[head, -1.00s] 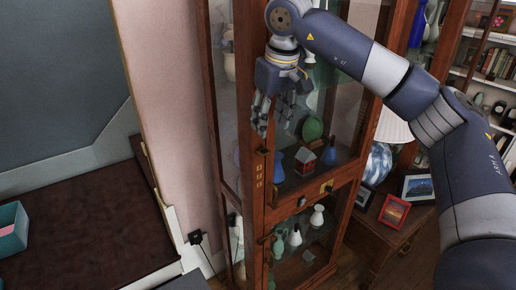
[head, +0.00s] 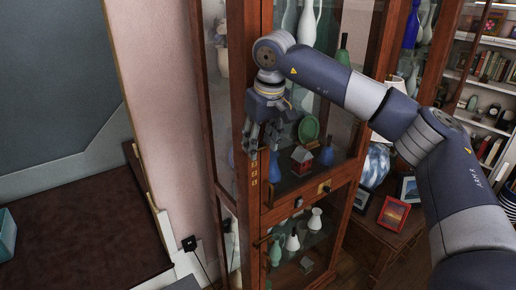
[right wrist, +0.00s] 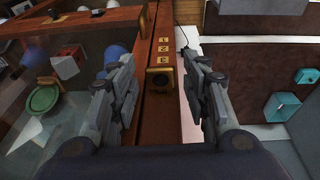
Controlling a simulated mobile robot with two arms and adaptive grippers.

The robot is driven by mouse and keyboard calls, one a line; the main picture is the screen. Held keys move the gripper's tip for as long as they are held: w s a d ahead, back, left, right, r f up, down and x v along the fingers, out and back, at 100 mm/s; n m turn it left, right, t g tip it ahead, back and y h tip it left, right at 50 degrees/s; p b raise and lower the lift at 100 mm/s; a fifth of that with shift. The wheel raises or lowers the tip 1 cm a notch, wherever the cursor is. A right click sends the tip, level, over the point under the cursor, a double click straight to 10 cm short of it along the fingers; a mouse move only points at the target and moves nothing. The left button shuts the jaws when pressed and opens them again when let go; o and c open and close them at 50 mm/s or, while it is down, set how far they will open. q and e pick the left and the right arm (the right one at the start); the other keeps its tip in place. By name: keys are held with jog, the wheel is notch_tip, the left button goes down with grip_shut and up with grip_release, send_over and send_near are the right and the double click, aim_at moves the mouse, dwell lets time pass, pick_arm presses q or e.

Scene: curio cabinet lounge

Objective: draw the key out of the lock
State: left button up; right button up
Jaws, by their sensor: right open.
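The tall wooden curio cabinet (head: 238,120) stands in the middle of the head view. I cannot make out the key's shape there. My right gripper (head: 262,150) is at the door frame, just above the plates in the head view, and hides the lock there. In the right wrist view the right gripper (right wrist: 163,100) is open, one finger each side of the lock, holding nothing. My left gripper is out of view.
A drawer with a brass plate (head: 324,188) is below. A side table with a red photo frame (head: 393,214) stands at right. The dark brown surface (head: 75,245) is at left.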

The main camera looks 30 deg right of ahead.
jog(key=shift+c, duration=0.3)
grip_shut()
jog(key=shift+s+d, duration=0.1)
jog(key=shift+s, duration=0.7)
jog(key=shift+s+d+b, duration=0.2)
jog(key=shift+s+b, duration=0.3)
jog(key=shift+s, duration=0.65)
jog(key=shift+s+d+b, duration=0.15)
jog(key=shift+s+b, duration=0.35)
jog(key=shift+s, duration=0.6)
